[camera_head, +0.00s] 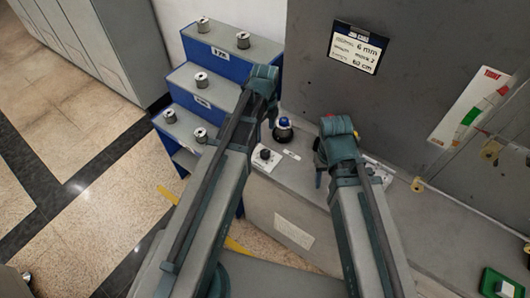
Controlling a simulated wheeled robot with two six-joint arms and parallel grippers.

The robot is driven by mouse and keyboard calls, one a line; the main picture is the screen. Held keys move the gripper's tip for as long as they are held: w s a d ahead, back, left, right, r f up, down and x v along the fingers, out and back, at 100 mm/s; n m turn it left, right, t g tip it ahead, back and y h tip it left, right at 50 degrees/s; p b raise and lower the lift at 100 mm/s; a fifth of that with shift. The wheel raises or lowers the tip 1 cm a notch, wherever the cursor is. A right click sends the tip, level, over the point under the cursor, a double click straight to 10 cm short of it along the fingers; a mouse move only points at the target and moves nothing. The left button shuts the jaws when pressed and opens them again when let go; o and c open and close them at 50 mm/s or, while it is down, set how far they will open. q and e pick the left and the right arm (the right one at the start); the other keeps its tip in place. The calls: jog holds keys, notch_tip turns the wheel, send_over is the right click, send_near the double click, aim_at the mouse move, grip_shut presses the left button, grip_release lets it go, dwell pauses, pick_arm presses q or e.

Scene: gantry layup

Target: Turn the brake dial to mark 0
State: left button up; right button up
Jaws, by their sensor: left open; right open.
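A small black knob (265,154) sits on a white plate on the grey bench, left of centre; it may be the brake dial, but its pointer and marks are too small to read. My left gripper (271,112) is open above and behind the knob, close to the blue item and apart from the knob. My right gripper (319,172) is open over the bench right of the knob. It partly hides another white plate (378,171) and a small red and yellow item.
A blue stepped rack (197,111) with several metal spools stands at the left. A grey panel behind bears a card (357,48) that seems to read 6 mm, mark 2, 60 cm. A coloured strip (468,108) and brass fittings are at right. A green tray (500,284) is lower right.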

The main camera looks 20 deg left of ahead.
aim_at(265, 153)
pick_arm(q)
notch_tip(265, 153, down, 13)
jog(key=b, duration=1.2)
pick_arm(e)
notch_tip(265, 153, down, 13)
jog(key=shift+r, duration=0.1)
pick_arm(q)
jog(key=shift+r, duration=0.1)
grip_shut()
